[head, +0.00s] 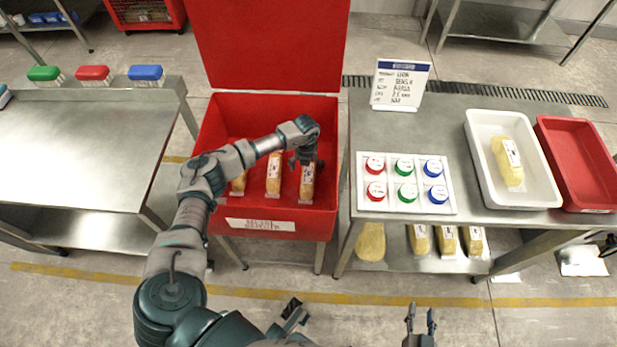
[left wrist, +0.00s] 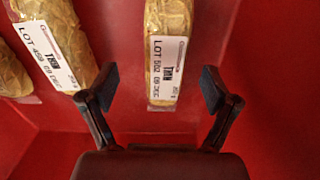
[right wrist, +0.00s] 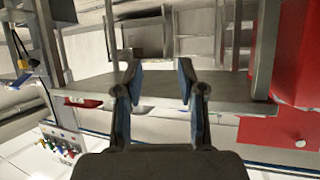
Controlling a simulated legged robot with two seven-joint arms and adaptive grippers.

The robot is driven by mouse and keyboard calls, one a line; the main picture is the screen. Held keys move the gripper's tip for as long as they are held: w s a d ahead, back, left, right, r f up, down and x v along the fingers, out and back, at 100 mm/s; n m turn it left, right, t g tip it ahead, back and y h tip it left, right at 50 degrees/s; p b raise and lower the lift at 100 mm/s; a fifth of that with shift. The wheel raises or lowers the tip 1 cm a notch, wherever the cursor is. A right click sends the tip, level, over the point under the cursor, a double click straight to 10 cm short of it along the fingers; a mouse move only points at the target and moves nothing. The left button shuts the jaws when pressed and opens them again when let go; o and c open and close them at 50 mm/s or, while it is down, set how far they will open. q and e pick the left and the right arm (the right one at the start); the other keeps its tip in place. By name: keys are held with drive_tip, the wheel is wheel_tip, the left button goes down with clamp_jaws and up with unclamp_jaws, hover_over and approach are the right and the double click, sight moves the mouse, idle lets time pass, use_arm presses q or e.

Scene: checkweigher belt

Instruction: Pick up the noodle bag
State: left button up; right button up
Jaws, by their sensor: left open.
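Several yellow noodle bags with white labels stand in a row in the red bin; the rightmost noodle bag (head: 307,186) is nearest my left gripper. My left gripper (head: 304,160) is open over the bin at that bag. In the left wrist view, the same bag (left wrist: 168,55), labelled LOT 502, appears between the spread fingers (left wrist: 160,90), with a gap on each side and no visible contact.
The red bin (head: 265,110) has walls around the bags and a raised lid behind. Right of it, a steel table (head: 460,120) holds a tray of coloured caps (head: 405,205), a sign (head: 400,85), a white tray (head: 480,125) with a yellow bag and a red tray (head: 575,150).

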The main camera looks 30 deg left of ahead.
sight(309, 173)
use_arm(q)
drive_tip(key=f+b, duration=0.1)
drive_tip(key=f, duration=0.1)
drive_tip(key=d+f, duration=0.1)
drive_tip(key=f, duration=0.1)
drive_tip(key=shift+s+d+f+b, duration=0.15)
drive_tip(key=shift+f+b, duration=0.05)
drive_tip(key=shift+b, duration=0.15)
drive_tip(key=shift+f, duration=0.25)
drive_tip(key=shift+a, duration=0.35)
drive_tip(key=c, duration=0.8)
drive_tip(key=shift+d+r, duration=0.1)
drive_tip(key=shift+d, duration=0.15)
drive_tip(key=c, duration=0.7)
use_arm(e)
drive_tip(key=r+t, duration=0.1)
drive_tip(key=w+r+t, duration=0.1)
drive_tip(key=w+r+t+y, duration=0.1)
drive_tip(key=r, duration=0.1)
drive_tip(key=shift+w+a+t, duration=0.25)
drive_tip(key=shift+a+t, duration=0.05)
drive_tip(key=shift+a, duration=0.05)
